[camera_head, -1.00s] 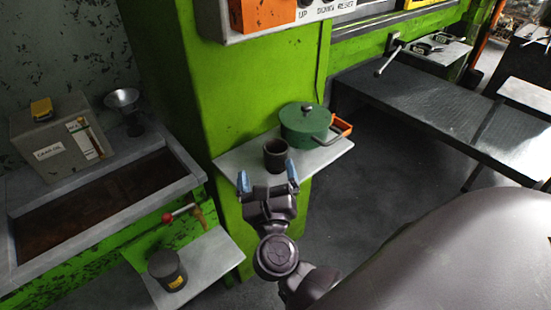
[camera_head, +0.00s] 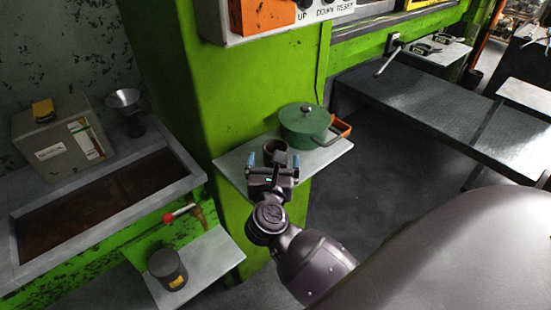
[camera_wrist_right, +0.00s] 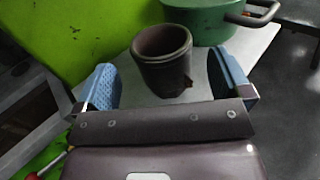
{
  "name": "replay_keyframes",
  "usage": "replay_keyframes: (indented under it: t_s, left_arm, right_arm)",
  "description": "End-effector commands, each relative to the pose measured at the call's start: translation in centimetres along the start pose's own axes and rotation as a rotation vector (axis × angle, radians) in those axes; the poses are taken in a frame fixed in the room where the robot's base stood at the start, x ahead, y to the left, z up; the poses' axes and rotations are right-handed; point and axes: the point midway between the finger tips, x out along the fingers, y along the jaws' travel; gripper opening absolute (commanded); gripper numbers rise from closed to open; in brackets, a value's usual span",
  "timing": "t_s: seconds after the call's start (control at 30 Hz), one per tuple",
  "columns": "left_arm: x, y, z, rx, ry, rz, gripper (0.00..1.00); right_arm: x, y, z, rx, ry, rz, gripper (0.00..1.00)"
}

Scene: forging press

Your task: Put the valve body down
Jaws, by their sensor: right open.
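The valve body appears to be the dark brown, hollow, cup-like cylinder (camera_head: 275,147) standing upright on a pale shelf (camera_head: 233,163) by the green column. In the right wrist view, the cylinder (camera_wrist_right: 162,62) has a small stub low on its right side. My right gripper (camera_head: 273,161) is open just in front of it and hides its lower part in the head view. In the wrist view its blue-padded fingers (camera_wrist_right: 166,84) lie to either side of the cylinder, with visible gaps. I cannot tell how far it reaches between them. My left gripper is not in view.
A red-knobbed tap (camera_head: 180,214) and a dark canister (camera_head: 167,268) on a lower shelf are at left. A control box (camera_head: 270,18) overhangs above. A dark bench (camera_head: 440,105) is at right.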

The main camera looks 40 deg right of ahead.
Motion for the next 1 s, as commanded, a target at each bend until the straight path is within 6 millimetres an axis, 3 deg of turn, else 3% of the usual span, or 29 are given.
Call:
replay_keyframes:
  t_s: [0.3,0.6,1.0]
  left_arm:
    - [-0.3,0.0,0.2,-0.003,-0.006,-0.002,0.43]
    - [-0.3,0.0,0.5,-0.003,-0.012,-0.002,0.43]
    - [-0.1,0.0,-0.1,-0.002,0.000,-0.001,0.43]
  right_arm:
    - [3.9,-0.2,-0.2,-0.002,-0.002,0.000,0.96]
    - [4.3,-0.2,-0.3,-0.001,0.000,0.000,0.96]
    - [4.2,-0.2,-0.2,-0.001,0.000,0.000,0.35]
